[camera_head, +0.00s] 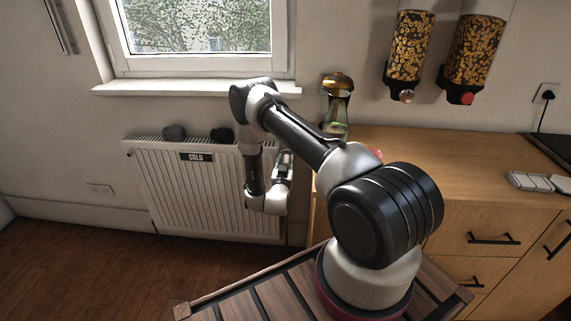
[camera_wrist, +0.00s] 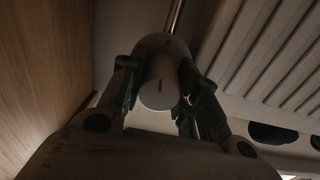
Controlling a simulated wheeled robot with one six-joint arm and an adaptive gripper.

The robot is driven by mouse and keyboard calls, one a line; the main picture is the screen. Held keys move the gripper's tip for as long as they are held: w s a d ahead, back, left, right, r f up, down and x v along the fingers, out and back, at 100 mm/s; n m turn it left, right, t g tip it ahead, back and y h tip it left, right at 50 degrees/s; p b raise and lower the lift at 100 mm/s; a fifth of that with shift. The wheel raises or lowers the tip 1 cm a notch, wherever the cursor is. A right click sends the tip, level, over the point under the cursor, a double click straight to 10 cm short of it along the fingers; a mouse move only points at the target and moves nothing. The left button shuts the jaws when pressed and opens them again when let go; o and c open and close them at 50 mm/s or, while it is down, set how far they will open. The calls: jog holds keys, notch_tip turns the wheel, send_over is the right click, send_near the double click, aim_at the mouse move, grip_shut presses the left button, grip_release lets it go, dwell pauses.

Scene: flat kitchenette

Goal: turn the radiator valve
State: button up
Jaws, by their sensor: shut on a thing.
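The radiator valve is a white round knob (camera_wrist: 160,95) with small red marks, in the middle of the wrist view. My gripper (camera_wrist: 162,76) has one finger on each side of the knob and is shut on it. A metal pipe (camera_wrist: 175,14) runs up behind the knob. In the head view the white radiator (camera_head: 190,195) hangs under the window and bears a dark sign reading "COLD" (camera_head: 196,157). My gripper (camera_head: 284,160) is at its right end there. The valve is hidden behind my arm in the head view.
A wooden cabinet (camera_head: 470,212) stands right of the radiator, and its side (camera_wrist: 40,80) is close on the left in the wrist view. A green glass bottle-like thing (camera_head: 335,108) stands on the counter. Two dark items (camera_head: 175,132) (camera_head: 222,135) sit on the radiator. Floor at left is clear.

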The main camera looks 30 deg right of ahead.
jog(key=m, duration=0.4)
jog(key=shift+s+f+m, duration=0.1)
jog(key=shift+f+m, duration=0.05)
jog(key=shift+m, duration=0.25)
jog(key=m, duration=0.5)
jog(key=shift+g, duration=0.3)
jog(key=m, duration=0.4)
jog(key=shift+m, duration=2.7)
jog(key=o, duration=1)
jog(key=v, duration=1.2)
jog(key=shift+d, duration=0.15)
